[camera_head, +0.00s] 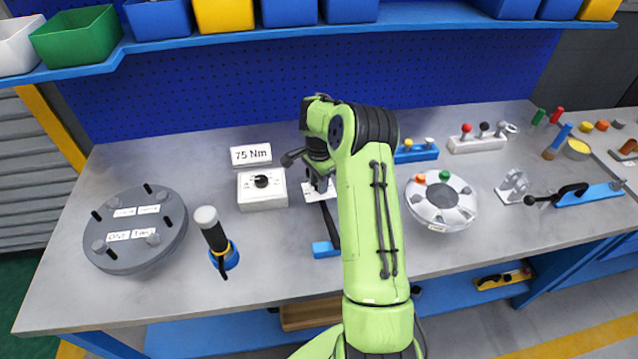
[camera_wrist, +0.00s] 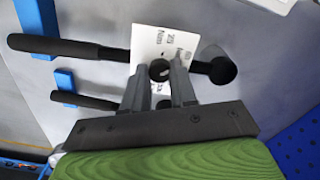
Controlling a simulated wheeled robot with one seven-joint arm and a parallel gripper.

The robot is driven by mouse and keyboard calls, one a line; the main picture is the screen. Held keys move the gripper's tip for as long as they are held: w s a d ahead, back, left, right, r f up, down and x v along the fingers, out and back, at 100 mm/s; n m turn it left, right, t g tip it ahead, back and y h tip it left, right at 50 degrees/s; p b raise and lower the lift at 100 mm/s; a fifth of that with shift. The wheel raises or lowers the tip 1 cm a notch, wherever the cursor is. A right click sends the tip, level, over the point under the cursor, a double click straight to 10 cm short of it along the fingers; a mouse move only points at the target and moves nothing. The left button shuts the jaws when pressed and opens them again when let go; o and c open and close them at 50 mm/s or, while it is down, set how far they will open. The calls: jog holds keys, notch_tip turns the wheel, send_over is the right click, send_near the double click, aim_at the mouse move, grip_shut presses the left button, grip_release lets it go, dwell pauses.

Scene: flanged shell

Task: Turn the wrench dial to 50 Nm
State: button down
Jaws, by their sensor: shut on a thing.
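The wrench has a long black bar and handle (camera_wrist: 75,47) with a round head (camera_wrist: 222,70). A white scale plate (camera_wrist: 145,43) with small, hard-to-read print, part of it "Nm", shows by the bar in the wrist view. A round black dial knob (camera_wrist: 160,69) sits on it. My gripper (camera_wrist: 161,75) has its fingers on either side of this knob and is shut on it. In the head view my gripper (camera_head: 319,178) is above the plate (camera_head: 312,193), and my arm hides much of the wrench (camera_head: 330,222). The dial's pointer setting cannot be read.
A white box with a black knob (camera_head: 262,196) and a "75 Nm" sign (camera_head: 250,155) stand to the left. Further left are a black-handled tool in a blue holder (camera_head: 216,238) and a grey flanged disc (camera_head: 135,228). A round shell (camera_head: 441,203) lies right of my arm.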

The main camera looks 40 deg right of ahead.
jog(key=shift+m, duration=0.5)
jog(key=c, duration=0.9)
grip_release()
notch_tip(320, 180, up, 16)
jog(key=p, duration=0.2)
jog(key=shift+p, duration=0.35)
